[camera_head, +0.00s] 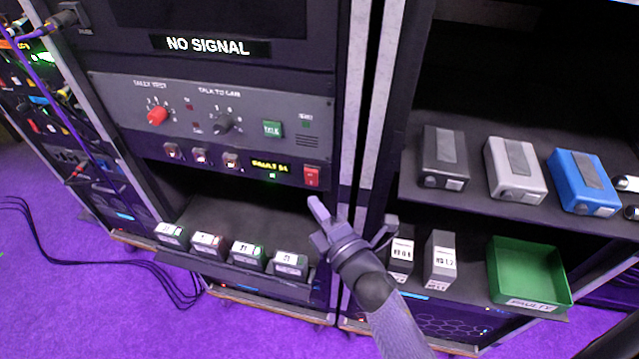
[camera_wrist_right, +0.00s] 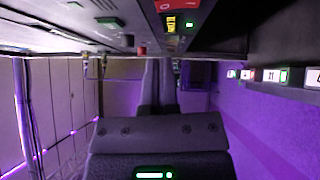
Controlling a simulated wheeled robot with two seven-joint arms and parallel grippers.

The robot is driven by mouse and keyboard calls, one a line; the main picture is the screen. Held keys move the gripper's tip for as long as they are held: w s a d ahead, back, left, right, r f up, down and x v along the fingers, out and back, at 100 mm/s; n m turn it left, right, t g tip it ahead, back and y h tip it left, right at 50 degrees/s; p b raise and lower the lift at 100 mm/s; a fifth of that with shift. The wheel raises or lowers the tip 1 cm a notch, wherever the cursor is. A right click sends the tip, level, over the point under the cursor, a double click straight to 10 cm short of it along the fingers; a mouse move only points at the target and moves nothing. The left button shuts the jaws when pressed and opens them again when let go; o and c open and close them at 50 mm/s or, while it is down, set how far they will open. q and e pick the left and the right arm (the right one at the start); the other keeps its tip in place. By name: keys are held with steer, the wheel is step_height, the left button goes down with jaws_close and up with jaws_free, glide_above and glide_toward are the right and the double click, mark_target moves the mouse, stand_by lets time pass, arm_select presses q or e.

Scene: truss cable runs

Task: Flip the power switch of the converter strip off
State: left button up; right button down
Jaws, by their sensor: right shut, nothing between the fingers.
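The converter strip (camera_head: 195,174) runs across the rack below the grey talk panel. Its red power switch (camera_head: 311,177) sits at the right end, next to a small display (camera_head: 271,167) that appears to read "FAULT 04". The switch also shows at the top edge of the right wrist view (camera_wrist_right: 167,4), partly cut off, with a white mark. My right gripper (camera_head: 317,207) is shut and empty, with its fingertips just below the switch and apart from it in the picture. The right wrist view shows its closed fingers (camera_wrist_right: 160,85) pointing ahead. My left gripper is not in view.
A grey panel (camera_head: 250,98) with a red knob (camera_head: 157,116) and green button (camera_head: 272,129) lies above. Several labelled packs (camera_head: 247,253) stand in a row below. A shelf at right holds boxes (camera_head: 515,168) and a green "FAULTY" tray (camera_head: 530,303).

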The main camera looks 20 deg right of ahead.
mark_target(310, 172)
steer(key=w, duration=0.1)
steer(key=w+d, duration=0.1)
steer(key=w, duration=0.1)
steer(key=shift+w+d+r, duration=0.2)
steer(key=shift+w+d, duration=0.05)
steer(key=shift+w, duration=0.15)
steer(key=shift+w+d, duration=0.25)
steer(key=shift+w, duration=0.1)
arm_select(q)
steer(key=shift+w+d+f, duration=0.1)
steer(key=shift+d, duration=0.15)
arm_select(e)
steer(key=shift+r, duration=0.1)
